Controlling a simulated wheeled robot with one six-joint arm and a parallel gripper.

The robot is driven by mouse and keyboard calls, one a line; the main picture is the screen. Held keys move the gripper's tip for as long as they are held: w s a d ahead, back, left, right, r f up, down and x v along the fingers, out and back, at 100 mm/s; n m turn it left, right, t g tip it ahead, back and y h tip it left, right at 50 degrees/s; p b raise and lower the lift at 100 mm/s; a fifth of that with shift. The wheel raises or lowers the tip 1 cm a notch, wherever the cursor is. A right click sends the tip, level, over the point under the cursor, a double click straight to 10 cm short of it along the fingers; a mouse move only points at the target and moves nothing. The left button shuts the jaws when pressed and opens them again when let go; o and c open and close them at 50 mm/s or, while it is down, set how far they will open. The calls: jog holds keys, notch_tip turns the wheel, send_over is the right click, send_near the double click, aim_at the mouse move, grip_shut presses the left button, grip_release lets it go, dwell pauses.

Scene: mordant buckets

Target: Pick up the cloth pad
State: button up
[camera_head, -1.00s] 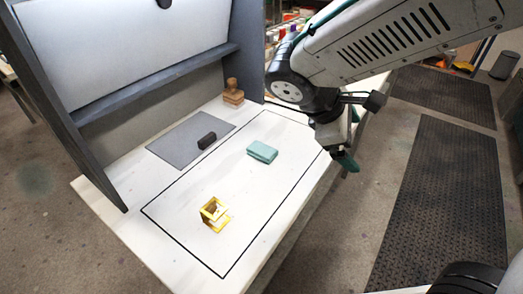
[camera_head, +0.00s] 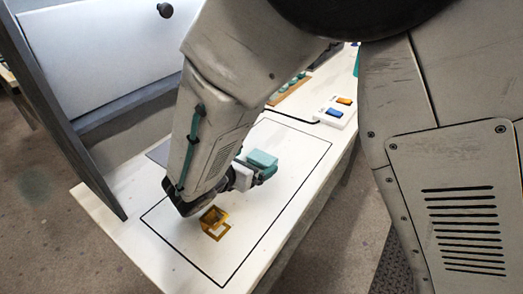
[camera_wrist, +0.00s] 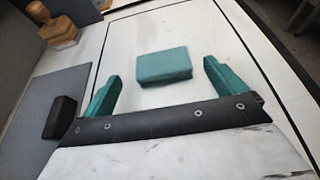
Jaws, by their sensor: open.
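The cloth pad (camera_wrist: 164,66) is a teal folded block lying flat on the white tabletop, ahead of my gripper in the wrist view. In the head view the pad (camera_head: 262,158) shows just beyond my gripper, partly covered by it. My gripper (camera_wrist: 160,73) is open, its two teal fingers spread wider than the pad, with nothing held between them. In the wrist view the pad lies across the gap, mostly beyond the fingertips, with no visible contact. In the head view my arm hides most of my gripper (camera_head: 254,172).
A grey mat (camera_wrist: 62,84) with a dark block (camera_wrist: 60,117) lies left of the pad. A wooden stamp (camera_wrist: 60,33) stands behind it. A white box with blue and orange switches (camera_head: 337,111) stands near the table's far edge.

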aim_at(259, 159)
jog(key=x, duration=0.3)
jog(key=shift+w+d, duration=0.1)
jog(key=shift+d, duration=0.15)
jog(key=shift+c, duration=0.3)
jog(key=c, duration=1)
